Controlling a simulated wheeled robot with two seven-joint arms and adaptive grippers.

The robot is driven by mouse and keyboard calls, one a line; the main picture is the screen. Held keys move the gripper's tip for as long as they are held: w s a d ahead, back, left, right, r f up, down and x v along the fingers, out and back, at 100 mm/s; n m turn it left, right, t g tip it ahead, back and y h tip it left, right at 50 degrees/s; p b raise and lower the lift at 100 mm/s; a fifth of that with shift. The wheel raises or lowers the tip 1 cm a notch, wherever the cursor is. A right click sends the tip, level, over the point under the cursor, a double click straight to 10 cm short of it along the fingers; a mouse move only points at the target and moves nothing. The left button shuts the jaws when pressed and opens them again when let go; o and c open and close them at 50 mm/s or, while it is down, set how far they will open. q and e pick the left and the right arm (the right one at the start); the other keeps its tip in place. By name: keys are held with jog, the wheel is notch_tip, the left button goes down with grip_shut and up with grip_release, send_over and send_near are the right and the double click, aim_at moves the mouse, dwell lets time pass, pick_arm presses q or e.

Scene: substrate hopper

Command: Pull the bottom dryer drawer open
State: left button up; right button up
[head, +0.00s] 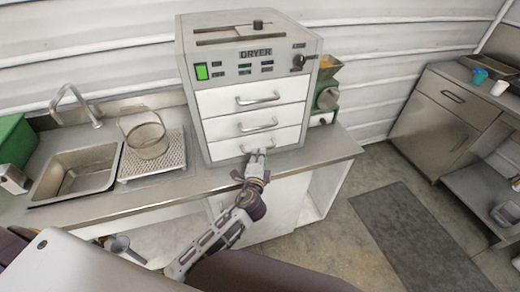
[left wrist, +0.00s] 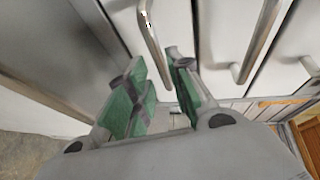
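The dryer (head: 255,55) is a grey box on the counter with three white drawers, all shut. The bottom drawer (head: 222,150) has a metal bar handle, mostly hidden in the head view by my left gripper (head: 256,158). In the left wrist view, the bottom drawer's handle (left wrist: 152,35) runs down between the green-padded fingers of my left gripper (left wrist: 155,62). The fingers are apart, one on each side of the bar, and I see no clear grip on it. My right gripper is not in view.
The middle drawer handle (head: 259,125) and top drawer handle (head: 258,99) stick out above. A sink (head: 78,172) and a mesh basket (head: 147,138) are to the left. A green machine (head: 326,95) stands right of the dryer. The floor in front right is clear, with a dark mat (head: 415,235).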

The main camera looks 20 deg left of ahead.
pick_arm(q)
jog(key=shift+x, duration=2.55)
jog(key=shift+f, duration=0.1)
grip_shut()
